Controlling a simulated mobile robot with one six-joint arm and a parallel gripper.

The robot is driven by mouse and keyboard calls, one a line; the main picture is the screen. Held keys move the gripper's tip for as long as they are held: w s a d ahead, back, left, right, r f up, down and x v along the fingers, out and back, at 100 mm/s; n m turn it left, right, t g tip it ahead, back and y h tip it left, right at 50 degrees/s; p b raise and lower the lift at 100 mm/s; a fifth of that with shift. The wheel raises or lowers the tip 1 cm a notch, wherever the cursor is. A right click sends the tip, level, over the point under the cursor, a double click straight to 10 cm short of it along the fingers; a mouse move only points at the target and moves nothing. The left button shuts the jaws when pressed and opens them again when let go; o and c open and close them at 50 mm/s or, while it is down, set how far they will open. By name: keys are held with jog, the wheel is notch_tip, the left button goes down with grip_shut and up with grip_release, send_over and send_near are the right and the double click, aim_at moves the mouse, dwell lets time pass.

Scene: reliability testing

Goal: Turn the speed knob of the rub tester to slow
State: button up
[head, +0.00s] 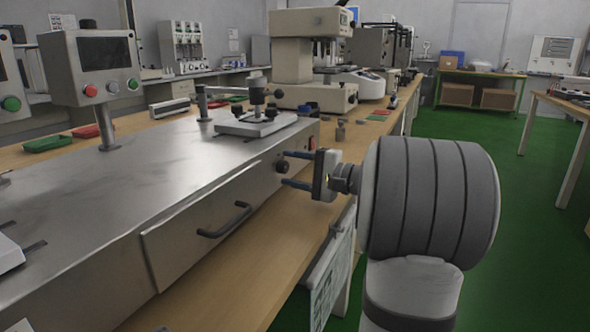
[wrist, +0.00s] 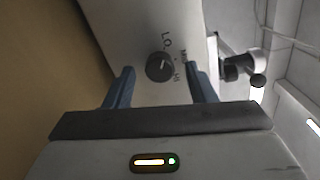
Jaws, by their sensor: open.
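The rub tester (head: 200,175) is a long grey metal machine on a wooden bench at the left. Its dark round speed knob (wrist: 159,67) is on the side panel, with LO and HI printed around it and another mark between them. A small pale pointer mark on the knob faces right in the wrist view, away from LO. In the head view the knob (head: 282,167) is partly hidden by my gripper (head: 287,169). My gripper is open, its two blue fingers on either side of the knob with gaps visible. Whether the fingertips reach the knob's depth is unclear.
A black drawer-like handle (head: 224,220) sticks out of the tester's side panel, left of the knob. A red switch (head: 311,143) is near the panel's right end. A rubbing arm with a clamp (head: 256,115) stands on top. Green floor is open at the right.

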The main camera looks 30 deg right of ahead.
jog(key=p+v, duration=0.2)
jog(key=v, duration=0.5)
jog(key=shift+s+d+p, duration=0.25)
jog(key=shift+p, duration=0.1)
jog(key=shift+s, duration=0.1)
